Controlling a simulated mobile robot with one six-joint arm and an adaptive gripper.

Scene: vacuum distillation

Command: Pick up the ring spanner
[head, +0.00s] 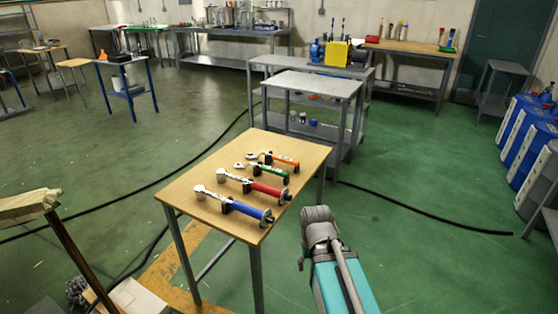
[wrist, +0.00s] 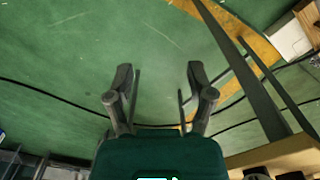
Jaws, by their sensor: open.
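Several long-handled tools lie side by side on black stands on the wooden table in the head view. They have a blue handle (head: 246,210), a red handle (head: 266,190), a green handle (head: 271,170) and an orange handle (head: 285,161). Their pale heads point left; they are too small to tell which is the ring spanner. My gripper (wrist: 160,85) is open and empty over green floor in the wrist view. In the head view my arm's end is right of the table's near right corner, apart from the tools; the fingers are not clear there.
The wooden table (head: 188,190) has grey legs; its edge (wrist: 262,158) shows low right in the wrist view. A grey shelf trolley (head: 305,82) stands behind it. Blue containers (head: 525,122) stand at the right. A black cable (head: 420,212) crosses the floor.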

